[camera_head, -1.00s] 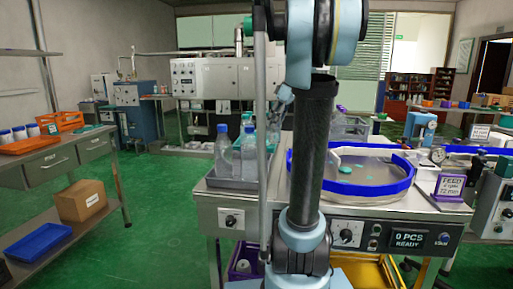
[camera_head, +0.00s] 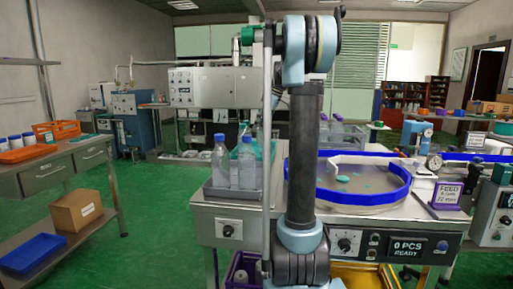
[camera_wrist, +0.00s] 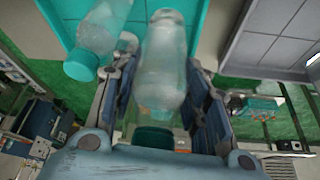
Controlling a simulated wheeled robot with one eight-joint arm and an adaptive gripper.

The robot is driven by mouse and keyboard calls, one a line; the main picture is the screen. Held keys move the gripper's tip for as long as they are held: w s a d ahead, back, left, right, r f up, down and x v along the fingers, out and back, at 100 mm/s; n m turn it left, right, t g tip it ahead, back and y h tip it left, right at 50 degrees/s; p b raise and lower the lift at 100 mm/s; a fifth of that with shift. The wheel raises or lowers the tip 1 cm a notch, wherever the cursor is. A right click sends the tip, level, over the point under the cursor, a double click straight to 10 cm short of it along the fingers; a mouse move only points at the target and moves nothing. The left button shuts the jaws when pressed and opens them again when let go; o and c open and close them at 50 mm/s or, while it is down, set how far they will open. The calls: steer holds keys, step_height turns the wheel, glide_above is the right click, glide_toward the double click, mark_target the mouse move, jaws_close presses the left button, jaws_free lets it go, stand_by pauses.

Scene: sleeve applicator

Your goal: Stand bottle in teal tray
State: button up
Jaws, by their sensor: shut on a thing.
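My gripper (camera_wrist: 160,105) is shut on a clear bottle (camera_wrist: 163,60) in the wrist view. The bottle lies between the two fingers, its dark green cap (camera_wrist: 154,137) toward my palm. The teal tray (camera_wrist: 62,18) is behind it at the top; whether the bottle touches the tray I cannot tell. Another clear bottle with a teal cap (camera_wrist: 82,65) is over the tray at upper left, just beside my left finger. In the head view a bit of teal (camera_head: 269,150) shows behind the bottles; my arm hides the gripper there.
A grey tray (camera_wrist: 285,45) lies right of the teal one in the wrist view. In the head view two blue-capped bottles (camera_head: 220,165) (camera_head: 246,168) stand in a grey tray (camera_head: 232,196) on the machine bench. A blue-rimmed round feeder (camera_head: 362,195) is to the right.

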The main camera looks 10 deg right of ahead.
mark_target(262, 138)
steer(key=shift+f, duration=3.65)
steer(key=shift+f, duration=0.1)
steer(key=o, duration=1.3)
steer(key=shift+c, duration=0.2)
steer(key=v, duration=1.2)
